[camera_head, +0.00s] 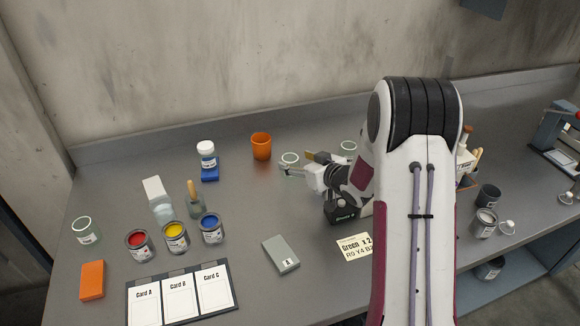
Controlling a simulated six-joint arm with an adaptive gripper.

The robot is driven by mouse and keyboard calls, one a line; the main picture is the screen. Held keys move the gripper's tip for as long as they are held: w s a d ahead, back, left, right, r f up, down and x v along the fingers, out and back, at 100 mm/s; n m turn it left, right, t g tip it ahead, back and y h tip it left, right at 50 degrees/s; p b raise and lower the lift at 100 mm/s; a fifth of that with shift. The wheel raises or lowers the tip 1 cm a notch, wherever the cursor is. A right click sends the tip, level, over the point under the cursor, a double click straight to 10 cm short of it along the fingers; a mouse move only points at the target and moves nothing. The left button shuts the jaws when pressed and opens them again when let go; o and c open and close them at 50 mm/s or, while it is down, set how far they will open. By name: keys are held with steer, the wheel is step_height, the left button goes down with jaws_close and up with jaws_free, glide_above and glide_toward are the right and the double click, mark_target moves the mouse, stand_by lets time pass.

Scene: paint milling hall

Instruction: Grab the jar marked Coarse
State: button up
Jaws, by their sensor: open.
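No jar label reading Coarse can be made out from here. One clear glass jar (290,159) stands mid-bench, right at the tip of my gripper (296,166). A second clear jar (348,147) stands behind my arm, partly hidden. A third clear jar (86,231) with a small pale label, too small to read, stands at the far left. My gripper is open, low over the bench and pointing left. One finger lies across the front of the middle jar; I cannot tell whether it touches or whether the jar is between the fingers.
Paint cans (176,237), a card board (180,295) and a grey block (281,254) lie nearer. My arm hides much of the right bench.

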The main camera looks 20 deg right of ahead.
mark_target(295, 159)
steer(key=shift+w+a+f, duration=0.1)
steer(key=shift+w+f, duration=0.05)
steer(key=shift+w, duration=0.15)
steer(key=shift+d+x, duration=0.15)
steer(key=shift+x, duration=0.6)
steer(key=shift+d+x, duration=0.2)
steer(key=shift+x, duration=1.7)
steer(key=shift+w, duration=0.1)
steer(key=c, duration=1.1)
